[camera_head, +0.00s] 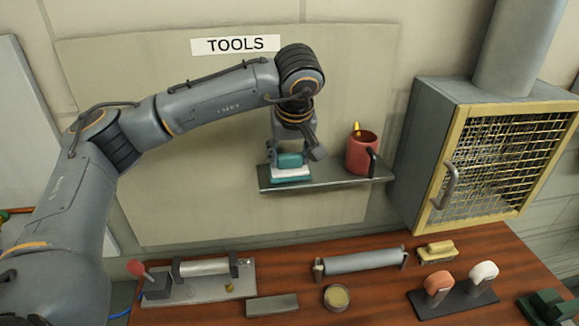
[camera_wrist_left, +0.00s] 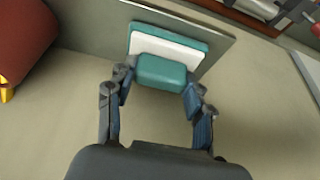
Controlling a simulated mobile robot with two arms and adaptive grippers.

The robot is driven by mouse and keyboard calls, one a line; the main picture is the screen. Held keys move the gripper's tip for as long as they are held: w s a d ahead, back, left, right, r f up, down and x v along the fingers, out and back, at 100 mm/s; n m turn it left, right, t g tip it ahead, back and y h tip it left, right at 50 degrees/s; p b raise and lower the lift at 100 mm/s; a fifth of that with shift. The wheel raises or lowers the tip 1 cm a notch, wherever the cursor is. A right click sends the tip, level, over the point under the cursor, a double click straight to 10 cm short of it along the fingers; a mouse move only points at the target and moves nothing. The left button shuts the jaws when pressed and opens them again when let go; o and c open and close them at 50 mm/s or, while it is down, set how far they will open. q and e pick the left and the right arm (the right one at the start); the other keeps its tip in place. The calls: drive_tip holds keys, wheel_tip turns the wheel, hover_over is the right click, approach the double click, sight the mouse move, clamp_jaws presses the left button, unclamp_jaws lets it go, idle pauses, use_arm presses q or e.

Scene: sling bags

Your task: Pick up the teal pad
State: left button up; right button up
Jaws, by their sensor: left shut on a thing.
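The teal pad (camera_head: 290,174) is at the left end of the grey wall shelf (camera_head: 336,179), below the TOOLS sign. It has a teal upper block, a white layer and a teal bottom layer. In the left wrist view the pad (camera_wrist_left: 169,42) shows with its block towards me. My left gripper (camera_head: 292,157) comes down from above and is shut on the pad's block, one finger on each side. The fingers also show in the left wrist view (camera_wrist_left: 160,88). I cannot tell whether the pad's underside touches the shelf. My right gripper is not in view.
A red mug (camera_head: 360,154) stands right of the pad on the shelf. A yellow-framed mesh cabinet (camera_head: 499,160) is further right. The wooden bench (camera_head: 310,277) below holds a grey roller (camera_head: 360,262), a round tin (camera_head: 336,297), a brush (camera_head: 437,252) and other tools.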

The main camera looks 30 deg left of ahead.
sight(291, 155)
use_arm(q)
drive_tip(key=shift+r, duration=0.45)
wheel_tip(291, 155, up, 2)
drive_tip(key=shift+d+r+b, duration=0.1)
drive_tip(key=shift+r+b, duration=0.05)
drive_tip(key=shift+b, duration=0.55)
drive_tip(key=s+d+r+b, duration=0.3)
drive_tip(key=s+d+r, duration=0.6)
drive_tip(key=d, duration=0.1)
drive_tip(key=shift+s+r, duration=0.25)
drive_tip(key=shift+r, duration=0.15)
